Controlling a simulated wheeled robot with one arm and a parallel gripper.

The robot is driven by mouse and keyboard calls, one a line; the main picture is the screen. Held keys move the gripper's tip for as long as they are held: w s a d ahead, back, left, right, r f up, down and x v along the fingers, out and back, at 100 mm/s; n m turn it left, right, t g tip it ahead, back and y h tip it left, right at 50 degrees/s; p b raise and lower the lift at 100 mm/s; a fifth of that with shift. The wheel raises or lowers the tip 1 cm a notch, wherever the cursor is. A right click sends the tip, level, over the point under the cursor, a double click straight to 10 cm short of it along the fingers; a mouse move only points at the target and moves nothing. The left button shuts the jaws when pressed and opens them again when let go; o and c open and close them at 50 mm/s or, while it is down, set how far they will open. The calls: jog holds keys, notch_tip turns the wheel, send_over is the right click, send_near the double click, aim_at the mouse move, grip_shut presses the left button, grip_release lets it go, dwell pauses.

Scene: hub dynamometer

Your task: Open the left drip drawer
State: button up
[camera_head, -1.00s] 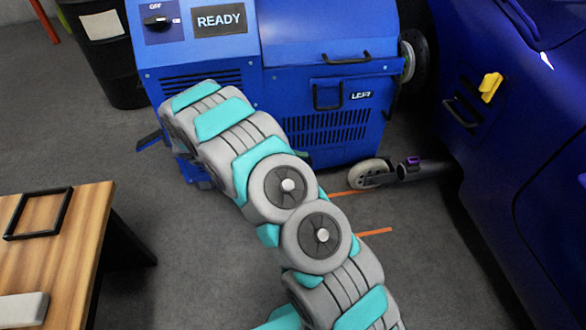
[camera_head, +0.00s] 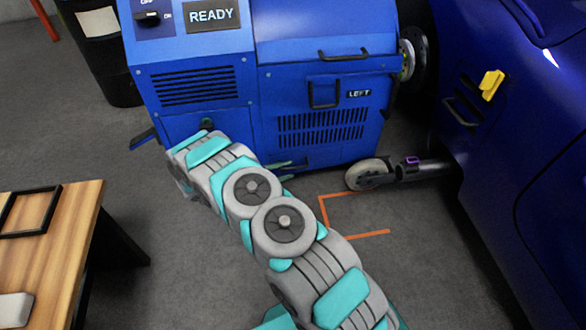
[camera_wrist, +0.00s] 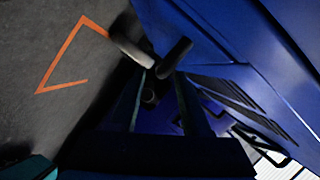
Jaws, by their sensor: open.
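The blue dynamometer cabinet (camera_head: 220,120) stands at the back centre. Its front panel marked LEFT (camera_head: 358,93) has a black square loop handle (camera_head: 324,94) and vent slots below; the panel looks flush. I cannot tell whether this panel is the drip drawer's front. In the head view my arm reaches to the cabinet's lower front, and the gripper is not clearly visible. In the wrist view my gripper (camera_wrist: 160,88) is open, pointing along the blue cabinet side. A dark rounded part shows between or just beyond the fingers; contact cannot be told.
A grey wheel (camera_head: 370,174) on a dark bar lies right of the cabinet. A blue vehicle (camera_head: 500,190) fills the right side. A wooden table (camera_head: 70,250) stands at left, a black drum (camera_head: 105,55) behind. Orange floor marks (camera_head: 325,208) lie on open grey floor.

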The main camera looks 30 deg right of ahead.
aim_at(290, 169)
jog(key=shift+x, duration=1.65)
grip_shut()
jog(key=shift+f, duration=0.1)
